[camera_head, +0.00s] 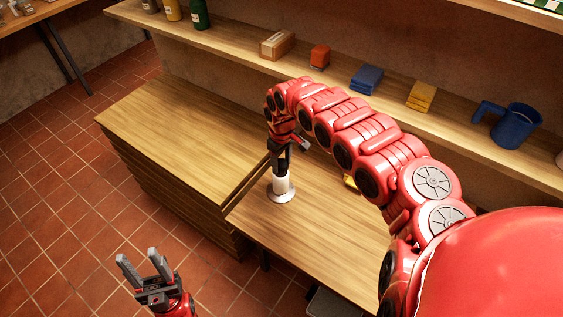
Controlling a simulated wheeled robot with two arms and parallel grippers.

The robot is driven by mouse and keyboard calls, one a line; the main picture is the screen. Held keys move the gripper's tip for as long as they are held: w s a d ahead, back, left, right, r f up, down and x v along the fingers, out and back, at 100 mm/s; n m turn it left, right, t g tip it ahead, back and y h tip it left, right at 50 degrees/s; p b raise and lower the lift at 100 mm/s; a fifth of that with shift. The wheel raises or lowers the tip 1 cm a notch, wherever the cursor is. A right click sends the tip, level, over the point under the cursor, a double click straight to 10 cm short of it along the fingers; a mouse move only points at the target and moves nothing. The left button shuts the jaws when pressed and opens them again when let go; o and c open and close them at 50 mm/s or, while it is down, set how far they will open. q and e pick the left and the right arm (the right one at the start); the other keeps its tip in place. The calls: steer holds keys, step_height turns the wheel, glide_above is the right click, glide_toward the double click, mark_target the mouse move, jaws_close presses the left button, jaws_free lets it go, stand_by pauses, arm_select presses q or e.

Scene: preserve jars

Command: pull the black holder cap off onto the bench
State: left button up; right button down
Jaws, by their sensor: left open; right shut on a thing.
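A white holder (281,186) with a wide round foot stands upright on the wooden bench (318,238), near its left edge. The black cap (282,165) is at the holder's top, in line with it. I cannot tell whether it is still seated or slightly raised. My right gripper (281,152) is directly above the holder, pointing down and shut on the black cap; its fingers partly hide the cap. My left gripper (144,267) is open and empty, over the tiled floor to the left of the bench.
A yellow thing (349,182) on the bench is mostly hidden by my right arm. The shelf behind holds a cardboard box (277,44), blue cloths (366,78), yellow sponges (421,96) and a blue jug (514,127). The bench in front of the holder is clear.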

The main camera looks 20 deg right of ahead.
mark_target(281, 164)
steer(key=shift+r+p, duration=1.05)
steer(key=shift+r, duration=0.4)
step_height(281, 164, up, 4)
steer(key=p, duration=0.3)
steer(key=shift+f, duration=0.1)
